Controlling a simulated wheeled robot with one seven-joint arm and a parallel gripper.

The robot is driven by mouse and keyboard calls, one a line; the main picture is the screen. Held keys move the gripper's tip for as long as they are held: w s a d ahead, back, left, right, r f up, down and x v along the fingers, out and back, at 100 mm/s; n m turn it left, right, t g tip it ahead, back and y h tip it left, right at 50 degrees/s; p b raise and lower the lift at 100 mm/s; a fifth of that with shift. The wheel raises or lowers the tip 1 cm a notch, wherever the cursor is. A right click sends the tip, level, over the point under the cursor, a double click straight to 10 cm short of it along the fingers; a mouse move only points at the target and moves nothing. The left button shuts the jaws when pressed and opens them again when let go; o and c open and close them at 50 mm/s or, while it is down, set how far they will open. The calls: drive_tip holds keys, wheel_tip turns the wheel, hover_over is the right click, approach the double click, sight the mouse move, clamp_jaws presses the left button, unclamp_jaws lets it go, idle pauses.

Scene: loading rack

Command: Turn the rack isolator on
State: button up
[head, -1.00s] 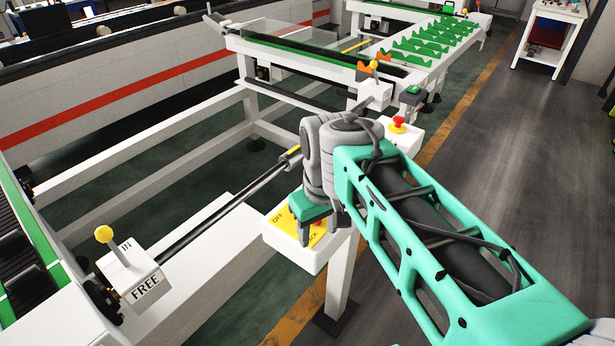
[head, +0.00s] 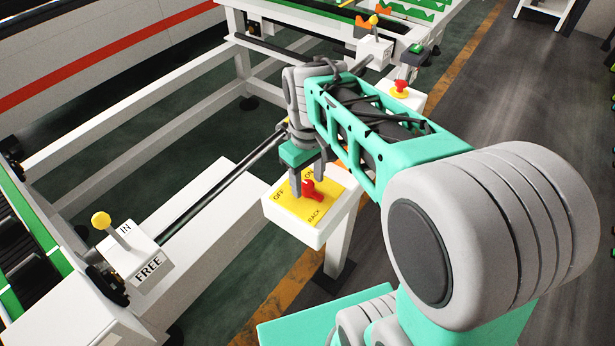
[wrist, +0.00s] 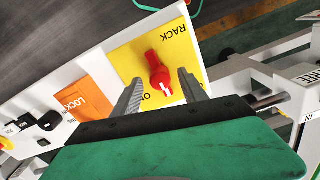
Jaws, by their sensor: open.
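The rack isolator is a red rotary knob (head: 313,190) on a yellow plate (head: 322,212) marked OFF, ON and RACK, on top of a white box (head: 296,228). In the wrist view the knob (wrist: 158,72) has a white mark at its lower end, near the ON lettering; its exact setting is hard to tell. My gripper (head: 308,184) is open above the plate. In the wrist view the fingers of my gripper (wrist: 161,78) stand on either side of the knob, with gaps to it. The OFF lettering is partly hidden behind a finger there.
An orange LOCK plate (wrist: 83,100) sits beside the yellow plate. A yellow-knobbed lever box (head: 133,252) marked IN and FREE stands left, on the white frame. A red button (head: 400,88) is on another box behind. Open floor lies to the right.

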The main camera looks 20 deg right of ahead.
clamp_jaws()
idle(0.4)
drive_tip(key=shift+m, duration=0.3)
drive_tip(key=m, duration=0.4)
drive_tip(key=m+b, duration=0.1)
drive_tip(key=m, duration=0.3)
drive_tip(key=shift+m, duration=0.4)
drive_tip(key=m, duration=0.4)
drive_tip(key=shift+r, duration=0.1)
drive_tip(key=shift+m, duration=2.2)
